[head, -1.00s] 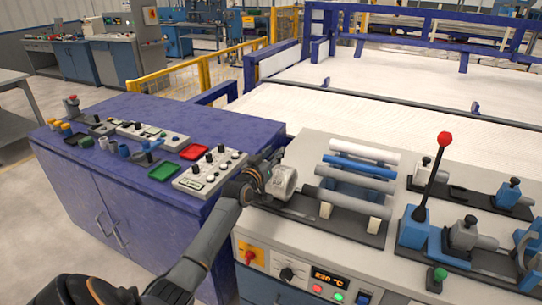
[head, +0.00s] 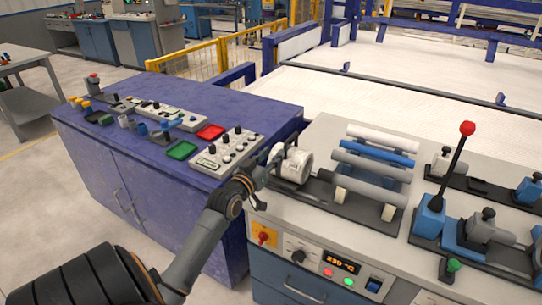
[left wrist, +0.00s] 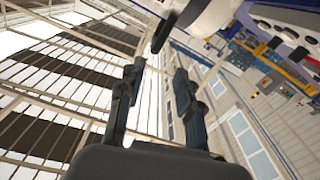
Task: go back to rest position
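My left gripper (head: 265,168) is by the left edge of the grey-topped machine, beside a white round heater or chuck (head: 294,166). In the left wrist view its two fingers (left wrist: 156,88) stand apart with nothing between them, and they point upward toward the ceiling. A white pipe (head: 390,136), a blue pipe (head: 375,150) and grey pipes (head: 370,165) lie side by side on a rack on the machine. My right gripper is not in the head view.
A blue cabinet (head: 150,180) with control boxes, a red tray (head: 211,132) and a green tray (head: 182,150) stands at left. A red-knobbed lever (head: 450,165) rises at right. Open floor (head: 60,215) lies to the far left.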

